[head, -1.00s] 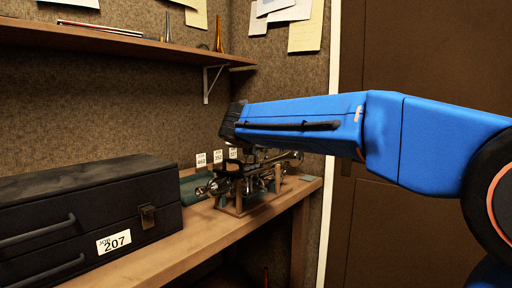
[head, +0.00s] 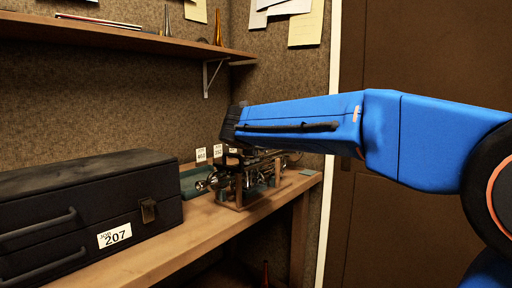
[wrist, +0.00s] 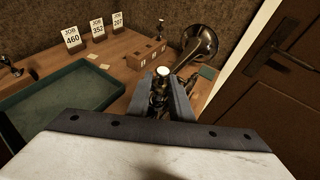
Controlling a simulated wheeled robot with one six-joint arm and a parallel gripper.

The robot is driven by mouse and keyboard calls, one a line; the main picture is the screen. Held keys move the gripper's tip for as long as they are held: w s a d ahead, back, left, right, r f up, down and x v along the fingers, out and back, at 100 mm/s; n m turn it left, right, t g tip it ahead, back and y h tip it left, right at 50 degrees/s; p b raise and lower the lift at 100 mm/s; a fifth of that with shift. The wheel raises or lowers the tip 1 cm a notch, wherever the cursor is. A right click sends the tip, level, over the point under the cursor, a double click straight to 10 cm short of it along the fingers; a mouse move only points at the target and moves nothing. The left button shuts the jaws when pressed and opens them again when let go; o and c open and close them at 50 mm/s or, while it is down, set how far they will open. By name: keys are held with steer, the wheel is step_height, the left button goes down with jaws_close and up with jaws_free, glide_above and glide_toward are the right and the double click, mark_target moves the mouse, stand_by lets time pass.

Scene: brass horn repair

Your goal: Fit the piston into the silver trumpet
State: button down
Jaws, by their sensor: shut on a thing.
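The silver trumpet (head: 212,182) lies on a wooden stand at the far end of the bench in the head view. Its flared bell (wrist: 199,42) shows dark and shiny beyond my gripper in the wrist view. My gripper (wrist: 163,92) is shut on the piston (wrist: 163,72), whose pale round top shows between the fingers. The gripper is over the trumpet's middle. The piston's lower end and the trumpet's valve openings are hidden by the fingers, so I cannot tell whether the piston is in a valve. My arm covers much of this area in the head view.
A black case (head: 90,205) labelled 207 stands on the bench at left. A green tray (wrist: 62,108) lies left of the gripper. Job cards (wrist: 97,28) and a small wooden block (wrist: 147,54) stand behind. A shelf (head: 110,38) hangs above, and a brown door (head: 425,215) is at right.

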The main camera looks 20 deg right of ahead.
steer(key=shift+f, duration=0.1)
steer(key=c, duration=1.5)
jaws_free()
steer(key=v, duration=1.7)
steer(key=shift+s, duration=0.15)
steer(key=s+d+f+m+g+y, duration=0.1)
steer(key=s+d+f+m+g, duration=0.2)
steer(key=s+d+f+m, duration=0.6)
steer(key=s+d+f+m+g+y, duration=0.1)
steer(key=s+d+f+m+g, duration=0.35)
steer(key=f, duration=0.65)
steer(key=s+f+m+y, duration=0.1)
steer(key=s+f+m, duration=0.4)
steer(key=m, duration=0.1)
steer(key=s+f+m+y, duration=0.1)
steer(key=s+f+m, duration=0.4)
steer(key=f, duration=0.1)
steer(key=s+f+m+y, duration=0.1)
steer(key=s+f+m, duration=0.4)
steer(key=m, duration=0.1)
steer(key=shift+f+m+y, duration=0.3)
steer(key=shift+f+m, duration=0.05)
steer(key=shift+f, duration=0.05)
